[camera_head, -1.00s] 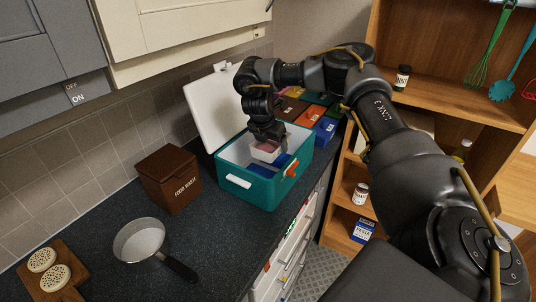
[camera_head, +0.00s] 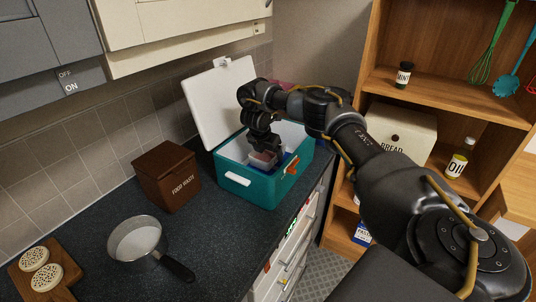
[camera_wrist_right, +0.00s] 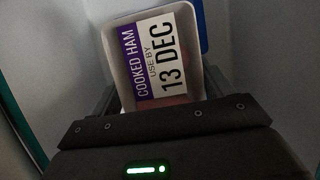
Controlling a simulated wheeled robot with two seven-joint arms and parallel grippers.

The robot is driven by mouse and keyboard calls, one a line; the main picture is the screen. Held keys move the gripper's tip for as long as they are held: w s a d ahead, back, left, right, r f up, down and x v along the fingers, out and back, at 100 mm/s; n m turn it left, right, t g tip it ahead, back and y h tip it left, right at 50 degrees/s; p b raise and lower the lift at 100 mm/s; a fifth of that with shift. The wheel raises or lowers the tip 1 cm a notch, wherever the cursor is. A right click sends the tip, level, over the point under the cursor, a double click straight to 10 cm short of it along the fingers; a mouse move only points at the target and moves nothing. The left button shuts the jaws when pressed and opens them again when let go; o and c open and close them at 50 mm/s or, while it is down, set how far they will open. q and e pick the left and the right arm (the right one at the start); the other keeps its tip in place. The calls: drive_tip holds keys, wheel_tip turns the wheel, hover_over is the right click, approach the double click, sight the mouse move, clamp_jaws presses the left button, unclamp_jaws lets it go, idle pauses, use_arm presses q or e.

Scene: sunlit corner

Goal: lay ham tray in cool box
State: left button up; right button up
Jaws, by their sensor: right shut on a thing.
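The ham tray (camera_head: 264,159) is a small pale tray of pink meat. In the right wrist view the ham tray (camera_wrist_right: 158,62) shows a purple and white label reading "COOKED HAM, USE BY 13 DEC". My right gripper (camera_head: 264,148) is shut on the tray and holds it inside the open cool box (camera_head: 262,191). The cool box is teal with white inner walls and a raised white lid (camera_head: 221,100). Whether the tray touches the box floor is hidden. My left gripper is in neither view.
Blue items lie in the cool box, and a blue edge (camera_wrist_right: 200,25) shows beside the tray. A brown food waste bin (camera_head: 167,176) stands left of the box. A saucepan (camera_head: 137,243) and a board with two round pieces are nearer. A wooden shelf stands at right.

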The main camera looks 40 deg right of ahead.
drive_tip(key=shift+r, duration=0.1)
drive_tip(key=shift+f, duration=0.2)
drive_tip(key=o, duration=1.2)
drive_tip(key=shift+f, duration=0.1)
drive_tip(key=shift+s, duration=0.1)
drive_tip(key=p+v, duration=0.2)
drive_tip(key=v, duration=0.9)
drive_tip(key=shift+p, duration=0.3)
drive_tip(key=shift+v, duration=0.8)
